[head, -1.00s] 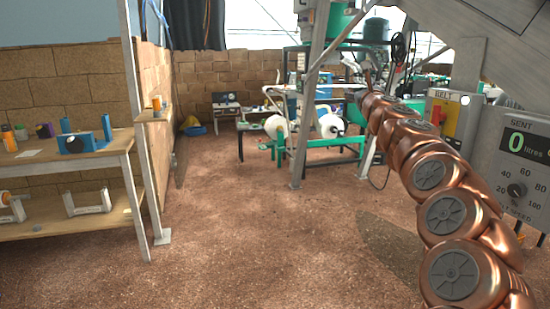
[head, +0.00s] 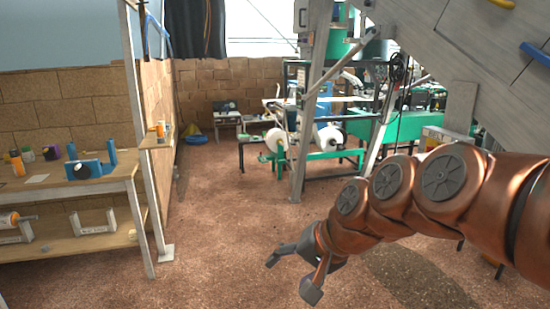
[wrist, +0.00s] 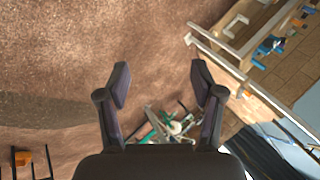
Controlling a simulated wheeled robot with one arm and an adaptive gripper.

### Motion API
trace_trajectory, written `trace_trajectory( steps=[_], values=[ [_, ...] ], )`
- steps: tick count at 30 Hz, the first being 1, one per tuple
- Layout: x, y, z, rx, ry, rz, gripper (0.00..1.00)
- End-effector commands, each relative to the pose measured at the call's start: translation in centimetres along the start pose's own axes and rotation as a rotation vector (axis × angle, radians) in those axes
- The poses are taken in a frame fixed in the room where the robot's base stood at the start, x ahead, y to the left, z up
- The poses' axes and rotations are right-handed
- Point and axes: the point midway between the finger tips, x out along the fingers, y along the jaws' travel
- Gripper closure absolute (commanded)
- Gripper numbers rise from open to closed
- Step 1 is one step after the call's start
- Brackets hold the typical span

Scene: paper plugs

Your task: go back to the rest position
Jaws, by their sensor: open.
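My gripper (head: 292,270) hangs over the brown floor at the lower middle of the head view, at the end of my copper arm. Its two fingers are spread apart with nothing between them. In the wrist view the open fingers (wrist: 160,88) show against bare floor. No object is in contact with the gripper.
A wooden workbench (head: 90,185) with a blue holder (head: 92,166) stands at the left beside a metal post. A green machine frame with white rolls (head: 326,138) stands at the back. A grey sloping structure (head: 440,40) fills the upper right. The middle floor is clear.

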Motion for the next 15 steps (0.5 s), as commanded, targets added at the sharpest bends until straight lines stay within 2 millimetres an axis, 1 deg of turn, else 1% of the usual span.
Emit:
trace_trajectory(
  steps=[1,2,3,5,6,8,9,12,15],
  values=[
    [-1.3,1.8,1.8,-0.042,-0.031,0.07,0.33],
    [-1.5,3.3,3.0,-0.065,-0.057,0.114,0.33],
    [-2.0,5.2,4.5,-0.096,-0.089,0.17,0.33],
    [-3.0,7.9,6.8,-0.138,-0.139,0.25,0.33],
    [-3.6,9.8,8.3,-0.161,-0.176,0.3,0.33],
    [-4.8,12.3,10.3,-0.189,-0.229,0.371,0.33],
    [-5.6,13.9,11.7,-0.203,-0.265,0.413,0.33],
    [-7.5,17.0,14.5,-0.229,-0.34,0.495,0.33],
    [-8.9,19.2,16.6,-0.241,-0.402,0.55,0.33]
  ],
)
